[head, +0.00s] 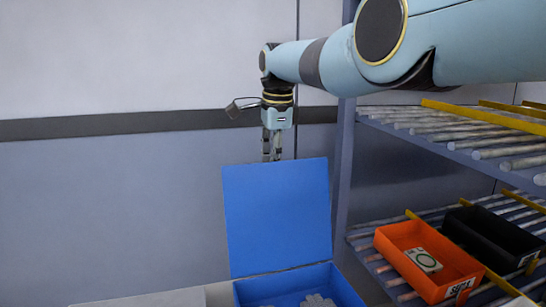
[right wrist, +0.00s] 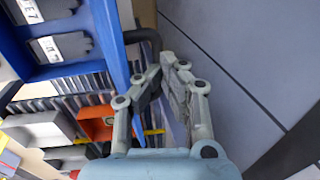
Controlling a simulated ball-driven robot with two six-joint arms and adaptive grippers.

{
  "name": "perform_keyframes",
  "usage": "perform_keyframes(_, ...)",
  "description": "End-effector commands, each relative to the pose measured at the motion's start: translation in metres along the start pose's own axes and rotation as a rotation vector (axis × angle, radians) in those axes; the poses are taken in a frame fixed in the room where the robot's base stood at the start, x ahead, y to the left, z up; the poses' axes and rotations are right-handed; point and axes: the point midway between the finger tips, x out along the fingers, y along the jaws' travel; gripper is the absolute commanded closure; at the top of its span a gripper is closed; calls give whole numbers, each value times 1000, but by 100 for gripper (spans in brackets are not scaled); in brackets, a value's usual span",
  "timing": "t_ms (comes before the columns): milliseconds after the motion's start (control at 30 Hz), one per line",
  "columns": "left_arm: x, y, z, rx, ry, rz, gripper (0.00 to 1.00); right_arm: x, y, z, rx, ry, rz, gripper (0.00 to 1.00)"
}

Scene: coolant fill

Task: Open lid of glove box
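The blue glove box (head: 350,291) is at the bottom of the head view, with grey gloves (head: 318,301) inside. Its blue lid (head: 278,215) stands open, nearly upright at the back of the box. The lid's blue edge (right wrist: 110,50) also shows in the right wrist view, left of my fingers. My right gripper (head: 272,157) points down at the lid's top edge, on the wall side. Whether a finger touches the lid is not clear. My left gripper is out of view.
A roller shelf (head: 345,190) stands to the right, holding an orange bin (head: 395,262) with a light box in it and a black bin (head: 500,240). A plain wall (head: 110,210) is behind the lid. A pale surface (head: 150,300) lies left of the box.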

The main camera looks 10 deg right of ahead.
Motion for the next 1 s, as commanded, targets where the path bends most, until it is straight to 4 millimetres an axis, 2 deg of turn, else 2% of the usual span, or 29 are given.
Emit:
perform_keyframes(33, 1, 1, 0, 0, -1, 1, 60, 18, 14, 2, -1, -3, 44, 100)
perform_keyframes(200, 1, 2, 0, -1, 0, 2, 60, 18, 14, 2, -2, -3, 44, 100)
perform_keyframes(467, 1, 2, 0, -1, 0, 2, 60, 18, 15, 2, -2, -3, 45, 66)
perform_keyframes(833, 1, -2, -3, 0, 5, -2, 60, 15, 12, 1, -2, -1, 37, 66)
perform_keyframes(1000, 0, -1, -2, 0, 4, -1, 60, 5, 10, 1, -2, -1, 32, 66)
